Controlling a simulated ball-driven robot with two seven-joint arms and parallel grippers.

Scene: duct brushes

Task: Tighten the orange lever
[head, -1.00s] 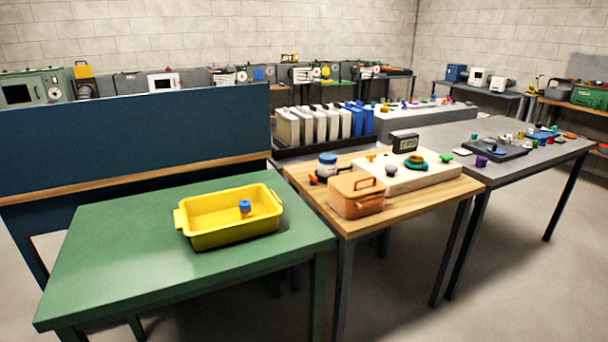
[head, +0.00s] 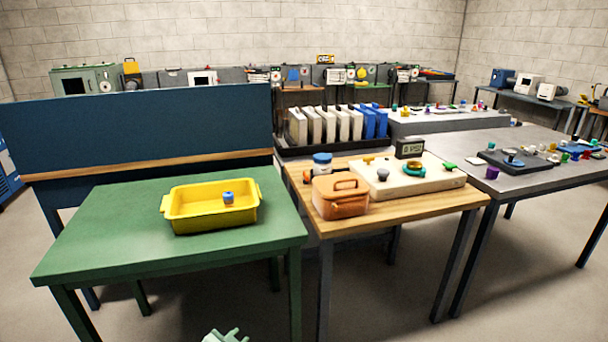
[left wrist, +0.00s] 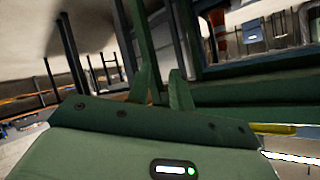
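I cannot make out an orange lever for certain. A cream block (head: 425,183) on the wooden table carries a yellow knob (head: 368,159), a dark grey knob (head: 383,175), a teal ring (head: 413,170) and a green lever-like piece (head: 450,167). My left gripper (head: 226,336) just shows at the bottom edge of the head view, low in front of the green table and well away from the block. In the left wrist view its two green fingers (left wrist: 161,80) stand apart with nothing between them. My right gripper is not in view.
A yellow bin (head: 190,220) with a blue-topped piece stands on the green table (head: 110,240). An orange case (head: 340,205) and a blue-lidded jar (head: 322,163) stand on the wooden table (head: 400,215). A grey table (head: 510,182) with small coloured parts adjoins at right. Floor in front is clear.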

